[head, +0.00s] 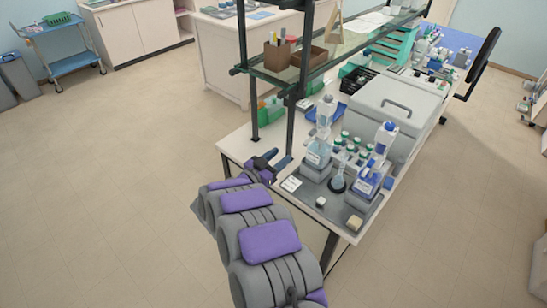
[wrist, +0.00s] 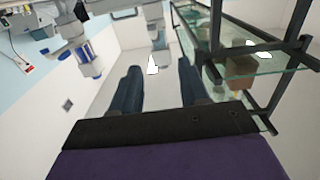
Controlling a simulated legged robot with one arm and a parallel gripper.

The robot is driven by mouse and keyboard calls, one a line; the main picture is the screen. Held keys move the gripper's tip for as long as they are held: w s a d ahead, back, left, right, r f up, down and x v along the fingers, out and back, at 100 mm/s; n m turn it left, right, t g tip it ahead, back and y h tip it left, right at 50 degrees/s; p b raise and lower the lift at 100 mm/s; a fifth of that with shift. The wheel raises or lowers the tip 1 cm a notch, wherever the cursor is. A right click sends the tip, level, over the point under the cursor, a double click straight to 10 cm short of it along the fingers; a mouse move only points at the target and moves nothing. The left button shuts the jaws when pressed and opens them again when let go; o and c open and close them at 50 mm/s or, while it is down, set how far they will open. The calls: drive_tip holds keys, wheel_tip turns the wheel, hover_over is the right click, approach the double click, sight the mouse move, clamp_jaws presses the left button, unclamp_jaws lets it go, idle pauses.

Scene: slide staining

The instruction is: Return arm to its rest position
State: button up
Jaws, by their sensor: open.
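My arm, grey with purple pads, reaches from the bottom of the head view toward the near left corner of the bench (head: 235,147). My gripper (head: 268,163) is at that corner, left of the grey tray (head: 329,199). In the wrist view its two dark blue fingers (wrist: 159,75) stand apart with nothing held between them. A small white shape shows in the gap, farther off.
A grey lidded box (head: 395,115) stands behind.

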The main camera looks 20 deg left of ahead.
drive_tip(key=w+a+r+n+g+y+b, duration=0.2)
drive_tip(key=w+a+r+n+y, duration=0.15)
drive_tip(key=r+y, duration=0.4)
drive_tip(key=s+d+r+n+g+y+b, duration=0.25)
drive_tip(key=s+d+g+y, duration=0.25)
drive_tip(key=s+y, duration=0.25)
drive_tip(key=s+d+f+g+h+b, duration=0.1)
drive_tip(key=s+d+f+g+h, duration=0.1)
drive_tip(key=s+d, duration=0.9)
drive_tip(key=s+d+f+g+h+b, duration=0.1)
drive_tip(key=s+d+g, duration=0.4)
drive_tip(key=s+d, duration=0.6)
drive_tip(key=s+d+f+m+g+h, duration=0.1)
drive_tip(key=s+d+f+g+h, duration=0.2)
drive_tip(key=s+d, duration=0.8)
drive_tip(key=shift+s+f+g+h+b, duration=0.35)
drive_tip(key=shift+s+g+h, duration=0.3)
drive_tip(key=shift+s, duration=3.25)
